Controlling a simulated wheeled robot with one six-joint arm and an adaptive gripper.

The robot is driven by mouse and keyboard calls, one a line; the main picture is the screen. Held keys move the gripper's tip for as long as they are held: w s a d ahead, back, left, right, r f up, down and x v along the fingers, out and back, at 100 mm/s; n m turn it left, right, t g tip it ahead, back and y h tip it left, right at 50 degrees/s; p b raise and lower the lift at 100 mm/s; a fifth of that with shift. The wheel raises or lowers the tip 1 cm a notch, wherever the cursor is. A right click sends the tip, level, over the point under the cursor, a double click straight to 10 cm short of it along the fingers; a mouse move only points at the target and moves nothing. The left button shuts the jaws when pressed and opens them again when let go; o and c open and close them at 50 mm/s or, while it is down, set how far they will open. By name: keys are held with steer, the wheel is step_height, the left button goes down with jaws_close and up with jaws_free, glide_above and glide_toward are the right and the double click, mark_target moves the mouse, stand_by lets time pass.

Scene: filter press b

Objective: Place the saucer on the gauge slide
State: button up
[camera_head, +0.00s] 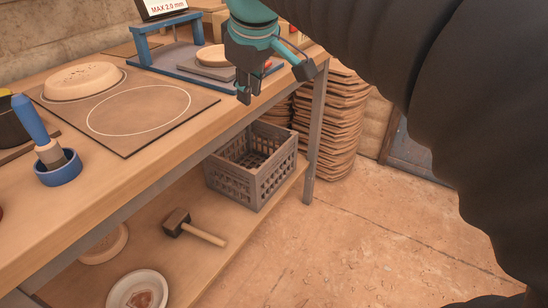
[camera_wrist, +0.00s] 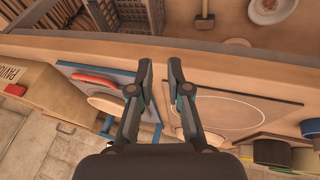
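The gauge (camera_head: 146,47) is a blue frame on a blue base at the back of the bench, under a "MAX 2.0 mm" sign. A pale round disc, seemingly the saucer (camera_head: 210,56), lies on its grey slide plate (camera_head: 190,66); my gripper partly covers it. The disc also shows in the wrist view (camera_wrist: 104,103), beside a red curved part (camera_wrist: 94,82). My gripper (camera_head: 273,82) hangs at the bench's front edge, right of the disc and apart from it. Its fingers are spread with nothing between them (camera_wrist: 176,45).
A dark mat (camera_head: 125,137) with a white circle bears a pale, dome-like dish (camera_head: 82,80). A blue-handled brush (camera_head: 32,118) stands in a blue pot. Below are a crate (camera_head: 252,165), a mallet (camera_head: 190,228) and a plate (camera_head: 137,292). Stacked sheets (camera_head: 330,120) stand behind the bench.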

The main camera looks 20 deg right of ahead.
steer(key=s+f+m, duration=0.6)
steer(key=s+f, duration=0.8)
steer(key=f, duration=0.5)
steer(key=shift+s+d+m+t, duration=0.3)
steer(key=shift+s+d+m, duration=0.05)
steer(key=shift+s+m, duration=0.05)
steer(key=shift+c, duration=1.4)
steer(key=shift+a, duration=0.15)
jaws_close()
